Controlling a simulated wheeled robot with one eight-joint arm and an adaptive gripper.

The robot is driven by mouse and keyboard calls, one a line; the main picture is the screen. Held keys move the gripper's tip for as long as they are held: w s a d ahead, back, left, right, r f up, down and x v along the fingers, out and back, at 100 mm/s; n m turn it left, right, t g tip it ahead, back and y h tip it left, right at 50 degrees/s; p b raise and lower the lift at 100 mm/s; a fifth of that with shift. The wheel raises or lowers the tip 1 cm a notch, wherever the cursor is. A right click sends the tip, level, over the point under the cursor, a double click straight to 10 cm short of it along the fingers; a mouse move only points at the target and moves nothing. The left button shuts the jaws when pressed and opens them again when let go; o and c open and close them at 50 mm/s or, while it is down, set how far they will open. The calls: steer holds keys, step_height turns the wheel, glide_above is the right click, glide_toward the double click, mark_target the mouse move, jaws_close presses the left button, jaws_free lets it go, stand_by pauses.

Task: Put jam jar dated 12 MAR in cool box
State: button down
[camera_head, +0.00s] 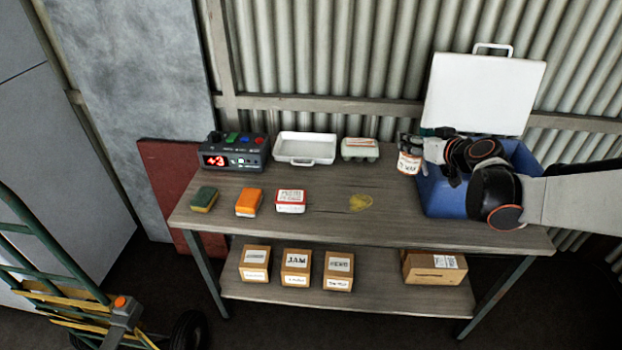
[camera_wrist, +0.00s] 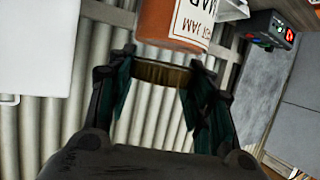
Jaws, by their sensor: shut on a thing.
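My gripper (camera_head: 410,143) is shut on a jam jar (camera_head: 408,163). In the wrist view, the fingers (camera_wrist: 160,75) close around a gold-brown band at the jar's near end, apparently its lid. The jar (camera_wrist: 172,22) is orange-red with a white label reading "MAR" and "ST JAM"; the day number is not legible. In the head view, the jar is upright at the left rim of the blue cool box (camera_head: 440,197); its exact height is unclear. The box's white lid (camera_head: 480,95) stands open behind. My arm hides much of the box's opening.
On the table (camera_head: 330,212) stand a digital display unit (camera_head: 233,152), a white tray (camera_head: 305,148), an egg carton (camera_head: 360,149), a sponge (camera_head: 204,199), an orange block (camera_head: 249,203) and a red-white tub (camera_head: 290,201). Boxes, including a JAM box (camera_head: 296,267), sit on the lower shelf.

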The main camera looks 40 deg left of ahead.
steer(key=shift+s+a, duration=0.1)
steer(key=shift+a, duration=0.15)
step_height(320, 180, down, 20)
steer(key=b, duration=0.7)
steer(key=c, duration=0.8)
jaws_free()
steer(key=shift+r, duration=0.1)
steer(key=p+v, duration=0.3)
steer(key=v, duration=0.9)
